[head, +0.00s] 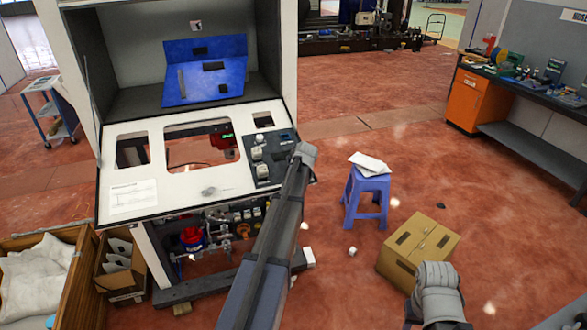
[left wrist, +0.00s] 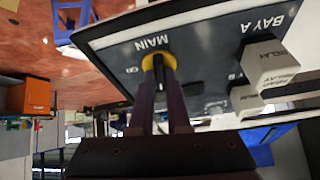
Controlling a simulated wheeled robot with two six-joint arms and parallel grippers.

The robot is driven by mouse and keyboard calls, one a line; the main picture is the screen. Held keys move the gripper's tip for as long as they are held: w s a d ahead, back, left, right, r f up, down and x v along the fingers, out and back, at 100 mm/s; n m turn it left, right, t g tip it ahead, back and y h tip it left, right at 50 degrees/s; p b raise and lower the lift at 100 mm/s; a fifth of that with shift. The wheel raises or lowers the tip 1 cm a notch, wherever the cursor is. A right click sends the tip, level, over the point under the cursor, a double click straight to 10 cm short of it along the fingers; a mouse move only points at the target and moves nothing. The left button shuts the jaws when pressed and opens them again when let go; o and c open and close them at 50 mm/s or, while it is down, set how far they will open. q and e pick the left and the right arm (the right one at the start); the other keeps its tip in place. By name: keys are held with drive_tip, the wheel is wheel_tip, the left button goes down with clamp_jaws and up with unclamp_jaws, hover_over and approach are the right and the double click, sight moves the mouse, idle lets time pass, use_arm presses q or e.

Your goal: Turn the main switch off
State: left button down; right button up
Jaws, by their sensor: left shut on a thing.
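The main switch (left wrist: 158,62) shows in the left wrist view as a dark knob on a yellow round base, beside the upside-down word MAIN on a dark panel (left wrist: 210,75). My left gripper (left wrist: 163,80) is shut on the knob, one finger on each side. The knob's lever lies about upright in this picture; the small marks beside it are too unclear to read for its setting. In the head view the dark panel (head: 263,172) sits on the right of the white console, and my left arm hides the switch and the gripper. My right arm's joint shows at lower right; its gripper does not.
White relay blocks (left wrist: 268,65) stand on the panel near the switch. A blue stool (head: 367,195) with papers and a cardboard box (head: 420,250) stand right of the console. Crates with white items sit at lower left. Open red floor lies to the right.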

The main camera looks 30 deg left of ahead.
use_arm(q)
drive_tip(key=shift+n+y, duration=0.3)
drive_tip(key=shift+n, duration=0.8)
drive_tip(key=shift+d+g, duration=0.1)
drive_tip(key=shift+g, duration=0.3)
drive_tip(key=c, duration=0.9)
unclamp_jaws()
drive_tip(key=p+v, duration=0.5)
drive_tip(key=v, duration=0.2)
drive_tip(key=shift+s+d+r, duration=0.2)
drive_tip(key=shift+r, duration=0.05)
